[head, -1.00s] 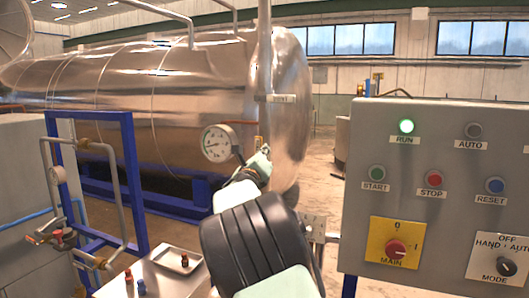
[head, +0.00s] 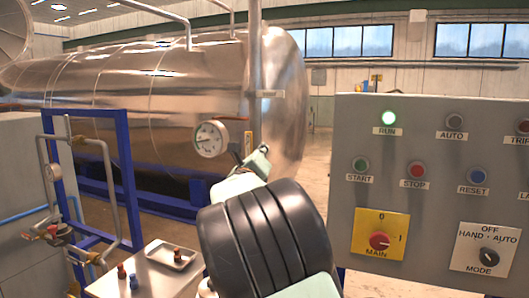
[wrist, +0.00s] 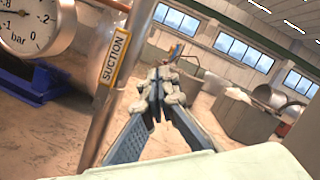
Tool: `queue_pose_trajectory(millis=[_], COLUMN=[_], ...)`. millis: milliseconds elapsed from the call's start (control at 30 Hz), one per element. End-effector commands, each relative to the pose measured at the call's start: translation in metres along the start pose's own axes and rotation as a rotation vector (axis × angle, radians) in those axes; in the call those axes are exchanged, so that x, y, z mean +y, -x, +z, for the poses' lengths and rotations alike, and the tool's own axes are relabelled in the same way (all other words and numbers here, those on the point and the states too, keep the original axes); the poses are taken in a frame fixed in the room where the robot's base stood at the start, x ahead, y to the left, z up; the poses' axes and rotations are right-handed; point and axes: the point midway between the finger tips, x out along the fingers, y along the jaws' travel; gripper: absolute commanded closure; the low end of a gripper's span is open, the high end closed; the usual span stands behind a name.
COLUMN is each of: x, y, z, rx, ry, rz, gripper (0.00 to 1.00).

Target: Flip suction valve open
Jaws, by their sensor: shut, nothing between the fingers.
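The upright suction pipe (wrist: 122,78) with its yellow SUCTION label (wrist: 115,58) stands left of my gripper (wrist: 163,76) in the wrist view. The fingers are shut and empty, with a visible gap to the pipe in that picture. I cannot make out a valve lever in either view. In the head view my gripper (head: 237,155) is in front of the lower pipe (head: 254,75), just right of the round gauge (head: 211,138), and hides part of the pipe. The gauge also shows at the upper left of the wrist view (wrist: 35,22).
A large steel tank (head: 120,85) lies behind the pipe. A blue frame with piping (head: 127,185) and a small tray (head: 160,256) are at the left.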

Motion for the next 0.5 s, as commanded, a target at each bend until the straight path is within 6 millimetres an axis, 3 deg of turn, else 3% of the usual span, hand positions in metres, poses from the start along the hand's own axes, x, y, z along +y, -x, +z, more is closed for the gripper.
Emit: queue_pose_trajectory(millis=[200,500], x=[-0.006,-0.011], y=[0.035,0.053], z=[0.001,0.004], rx=[0.001,0.001], ry=[-0.002,0.001], rz=[0.0,-0.001], gripper=[1.0,1.0])
